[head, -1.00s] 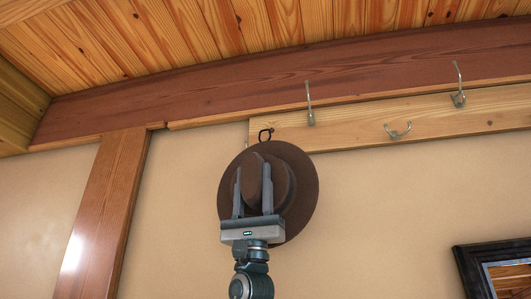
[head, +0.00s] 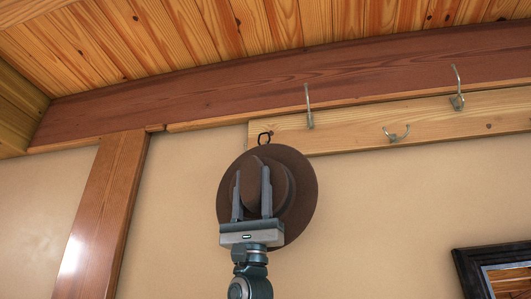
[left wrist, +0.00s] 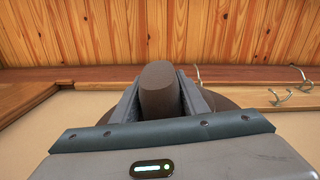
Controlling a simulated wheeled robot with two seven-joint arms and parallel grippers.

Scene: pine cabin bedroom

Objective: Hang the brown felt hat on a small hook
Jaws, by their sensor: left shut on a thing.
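The brown felt hat (head: 300,205) is in front of the beige wall, its round brim facing me, with a small dark loop (head: 265,137) at its top edge. My left gripper (head: 252,190) is shut on the hat's crown from below; the left wrist view shows the crown (left wrist: 159,88) between the two fingers. The loop overlaps the left end of the hook rail, and I see no hook in it. A small double-pronged hook (head: 396,134) is to the hat's right. Tall hooks (head: 309,108) and (head: 457,90) are on the same rail. My right gripper is not in view.
The pale wooden rail (head: 350,130) runs along the wall under a dark beam (head: 200,100). A wooden post (head: 100,215) stands left of the hat. A dark-framed mirror or picture (head: 468,275) hangs at lower right. The wall between hat and frame is clear.

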